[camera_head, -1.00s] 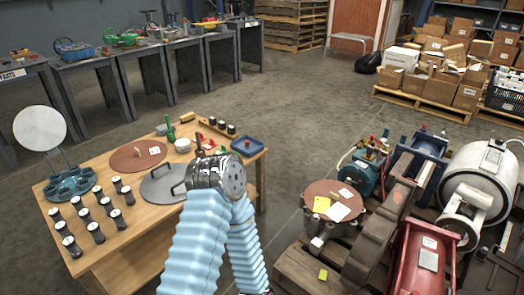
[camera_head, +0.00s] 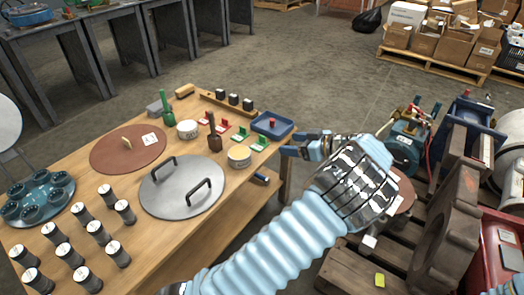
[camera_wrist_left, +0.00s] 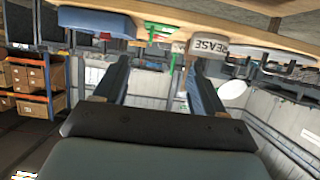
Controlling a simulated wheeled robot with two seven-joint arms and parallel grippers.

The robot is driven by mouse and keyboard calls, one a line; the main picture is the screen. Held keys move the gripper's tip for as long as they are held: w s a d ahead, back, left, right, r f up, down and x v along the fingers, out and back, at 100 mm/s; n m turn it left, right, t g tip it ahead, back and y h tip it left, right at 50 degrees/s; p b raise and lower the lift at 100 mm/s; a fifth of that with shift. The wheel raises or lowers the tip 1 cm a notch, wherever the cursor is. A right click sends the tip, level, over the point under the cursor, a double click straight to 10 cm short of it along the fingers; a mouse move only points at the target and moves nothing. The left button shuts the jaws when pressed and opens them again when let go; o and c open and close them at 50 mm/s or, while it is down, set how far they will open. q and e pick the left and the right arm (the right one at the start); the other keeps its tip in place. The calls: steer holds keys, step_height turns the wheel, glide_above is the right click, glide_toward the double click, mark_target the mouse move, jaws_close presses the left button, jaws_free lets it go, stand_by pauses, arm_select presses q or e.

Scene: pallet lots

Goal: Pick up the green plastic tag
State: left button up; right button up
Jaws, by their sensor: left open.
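Two small green plastic tags lie on the wooden table near its right edge: one green tag (camera_head: 240,133) sits next to a red one, and the other green tag (camera_head: 260,143) is nearer the edge. I cannot tell which one the task means. My left gripper (camera_head: 286,145) is open and empty, just off the table's right edge, with its fingers pointing left toward the tags. In the left wrist view, green plastic (camera_wrist_left: 160,31) shows beyond and between the open fingers (camera_wrist_left: 158,80). My right gripper is out of view.
Machinery on a pallet (camera_head: 340,272) stands at right.

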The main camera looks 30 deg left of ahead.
arm_select(q)
glide_toward(260, 145)
steer(key=a, duration=0.4)
steer(key=shift+w+a+r, duration=0.15)
steer(key=shift+w+r, duration=0.05)
steer(key=shift+b+x, duration=0.4)
steer(key=shift+x, duration=2.4)
steer(key=c, duration=0.7)
